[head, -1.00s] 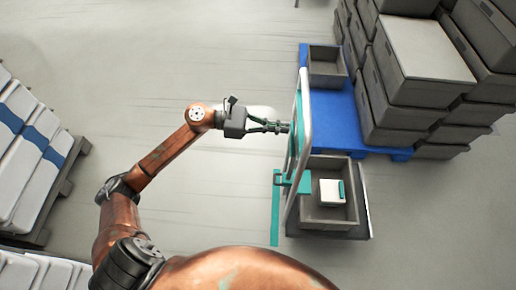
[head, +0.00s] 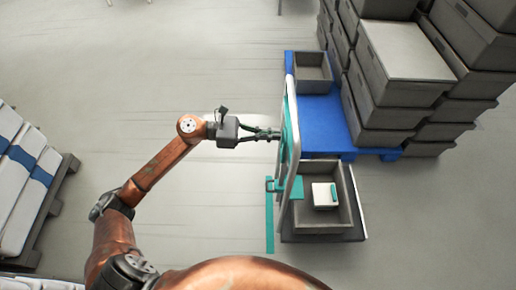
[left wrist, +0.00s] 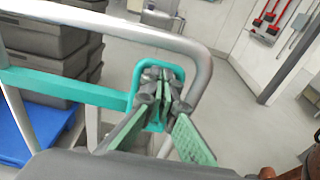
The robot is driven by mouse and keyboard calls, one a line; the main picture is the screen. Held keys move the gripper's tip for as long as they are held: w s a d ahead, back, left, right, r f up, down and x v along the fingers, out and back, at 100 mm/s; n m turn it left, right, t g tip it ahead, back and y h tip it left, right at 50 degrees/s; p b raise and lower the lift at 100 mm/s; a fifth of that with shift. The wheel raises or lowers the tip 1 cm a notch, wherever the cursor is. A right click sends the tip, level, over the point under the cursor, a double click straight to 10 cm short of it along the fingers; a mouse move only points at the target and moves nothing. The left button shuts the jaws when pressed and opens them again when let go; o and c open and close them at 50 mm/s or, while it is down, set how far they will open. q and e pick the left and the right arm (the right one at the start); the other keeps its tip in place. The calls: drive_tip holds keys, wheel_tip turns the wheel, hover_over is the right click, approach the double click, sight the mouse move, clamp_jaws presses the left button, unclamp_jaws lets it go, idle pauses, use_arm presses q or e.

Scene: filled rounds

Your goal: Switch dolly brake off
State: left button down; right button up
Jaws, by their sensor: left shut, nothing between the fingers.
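The dolly has a grey metal push frame (head: 294,150) standing upright on its left side. A teal bar (left wrist: 65,87) crosses the frame and ends in a teal loop (left wrist: 182,72) near the frame's bent corner. I cannot tell for sure which teal part is the brake; a teal bracket (head: 291,187) also sits low on the frame. My left gripper (head: 276,134) is at the frame's left side, shut and empty. In the left wrist view its fingertips (left wrist: 160,80) are at the loop, seemingly within its outline; contact is unclear. My right gripper is out of view.
A grey crate (head: 345,230) on the dolly holds a white box (head: 323,195). A blue pallet (head: 325,125) with stacked grey crates (head: 400,60) stands just behind. A loaded pallet (head: 62,185) is at far left. A teal strip (head: 269,220) lies low beside the dolly. Floor between is clear.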

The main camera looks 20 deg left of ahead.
use_arm(q)
drive_tip(key=f+b+v, duration=0.1)
drive_tip(key=v, duration=1.1)
drive_tip(key=shift+s+a+f, duration=0.2)
drive_tip(key=shift+a+f, duration=0.1)
drive_tip(key=shift+a, duration=0.15)
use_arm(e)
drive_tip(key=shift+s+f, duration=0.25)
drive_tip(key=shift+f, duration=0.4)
